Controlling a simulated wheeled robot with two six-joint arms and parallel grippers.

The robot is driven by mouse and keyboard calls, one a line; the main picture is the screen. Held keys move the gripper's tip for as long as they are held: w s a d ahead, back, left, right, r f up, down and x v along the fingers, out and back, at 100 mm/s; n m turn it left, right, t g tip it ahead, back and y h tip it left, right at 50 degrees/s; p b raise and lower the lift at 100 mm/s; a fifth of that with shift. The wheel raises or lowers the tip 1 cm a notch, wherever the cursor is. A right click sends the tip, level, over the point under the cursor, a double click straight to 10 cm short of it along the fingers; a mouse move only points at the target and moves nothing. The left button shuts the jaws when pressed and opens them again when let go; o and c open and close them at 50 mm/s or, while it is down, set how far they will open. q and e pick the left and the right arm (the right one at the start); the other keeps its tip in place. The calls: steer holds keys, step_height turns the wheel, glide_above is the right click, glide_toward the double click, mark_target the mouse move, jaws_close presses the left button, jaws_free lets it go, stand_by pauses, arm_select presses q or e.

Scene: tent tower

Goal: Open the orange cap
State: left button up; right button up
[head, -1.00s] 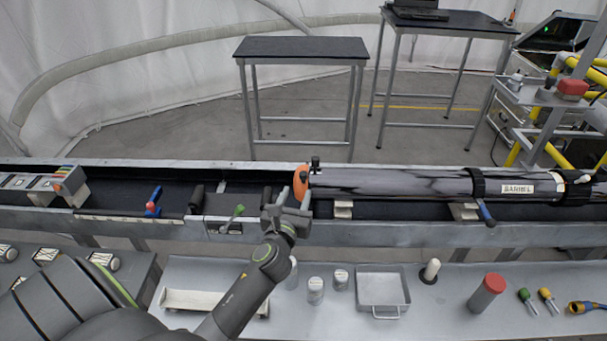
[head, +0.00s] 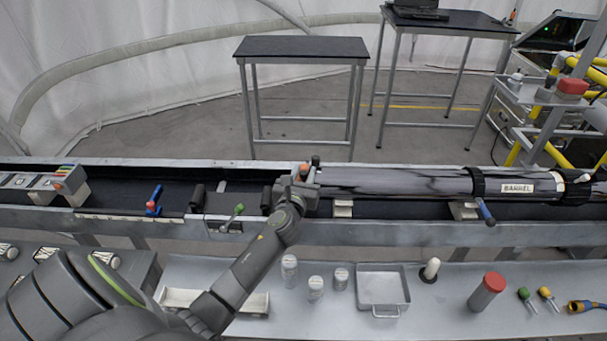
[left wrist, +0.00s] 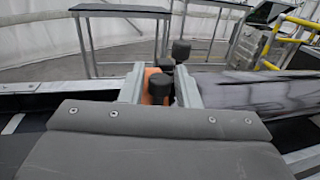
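The orange cap sits on the left end of the long dark barrel (head: 400,182). In the head view my left gripper (head: 304,178) hides most of it, and only a bit of orange shows. In the left wrist view the orange cap (left wrist: 151,84) and its black knobs (left wrist: 181,51) appear between the two spread fingers of my left gripper (left wrist: 160,84). The fingers stand on either side; I cannot tell whether they touch the cap or a knob. My right gripper is in neither view.
The barrel lies in a long trough with a metal front rail (head: 400,234). A blue-handled lever (head: 154,201) and a green-handled lever (head: 238,210) stand to the left. Jars (head: 315,289), a metal tray (head: 383,308) and a red-topped cylinder (head: 487,291) stand on the front bench.

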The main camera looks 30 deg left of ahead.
arm_select(q)
jaws_close()
steer(key=shift+a, duration=0.1)
